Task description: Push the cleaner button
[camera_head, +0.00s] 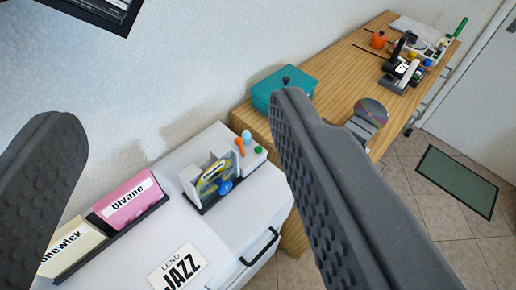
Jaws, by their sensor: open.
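My gripper (172,112) is open and empty, its two dark textured fingers wide apart in the foreground. Between them, farther off, a small white device (250,157) stands on the white cabinet, with a green button (258,149) on top. I see no label marking it as the cleaner. An orange piece (240,146) and a small blue-topped piece (246,136) are beside the button. Next to the device, a disc stands upright in a grey and white holder (196,183), with a blue knob (224,186) in front. My fingers appear apart from all of these.
A black rack on the cabinet (226,222) holds a pink "Ulvane" case (129,200) and a cream case (72,246). A wooden desk (340,75) carries a teal box (275,84) and tools. A disc (371,111) is partly behind my right finger. Tiled floor lies at right.

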